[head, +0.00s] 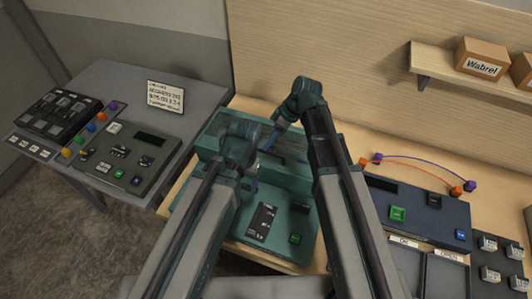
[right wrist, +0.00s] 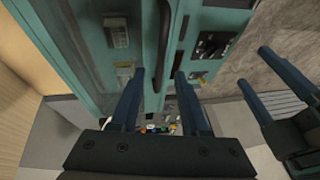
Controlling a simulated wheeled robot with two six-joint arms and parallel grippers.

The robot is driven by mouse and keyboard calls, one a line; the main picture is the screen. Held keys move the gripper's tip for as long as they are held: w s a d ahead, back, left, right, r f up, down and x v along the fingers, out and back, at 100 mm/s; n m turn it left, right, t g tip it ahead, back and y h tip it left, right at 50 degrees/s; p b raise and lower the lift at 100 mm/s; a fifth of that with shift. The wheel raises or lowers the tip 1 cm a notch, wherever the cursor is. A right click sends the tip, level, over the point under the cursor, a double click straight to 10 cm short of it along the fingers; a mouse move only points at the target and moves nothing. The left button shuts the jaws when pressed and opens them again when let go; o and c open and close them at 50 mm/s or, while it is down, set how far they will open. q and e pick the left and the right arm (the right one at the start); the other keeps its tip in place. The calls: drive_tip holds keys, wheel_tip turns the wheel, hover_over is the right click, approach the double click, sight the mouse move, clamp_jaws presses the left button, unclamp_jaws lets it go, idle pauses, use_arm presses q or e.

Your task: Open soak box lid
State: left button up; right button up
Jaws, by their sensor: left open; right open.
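The soak box (head: 295,180) is a teal box at the back of the wooden table in the head view, partly hidden behind my arms. Its lid looks closed. In the right wrist view, a dark bar-like handle (right wrist: 163,45) runs along the teal box. My right gripper (right wrist: 158,100) is open, its two blue fingers spread on either side of the handle's line in that view. I cannot tell how far off the handle is. My left gripper (head: 252,180) is open over the box front, and it also shows at the right of the right wrist view (right wrist: 272,80).
A teal panel with a green button (head: 295,238) lies in front of the box. A grey side table (head: 105,85) with a dark console stands left. A blue-grey console (head: 415,205) with a purple and an orange cable sits right. A shelf (head: 440,62) holds boxes.

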drive_tip(key=shift+b+x, duration=1.2)
drive_tip(key=shift+x, duration=0.65)
drive_tip(key=shift+c, duration=0.2)
clamp_jaws()
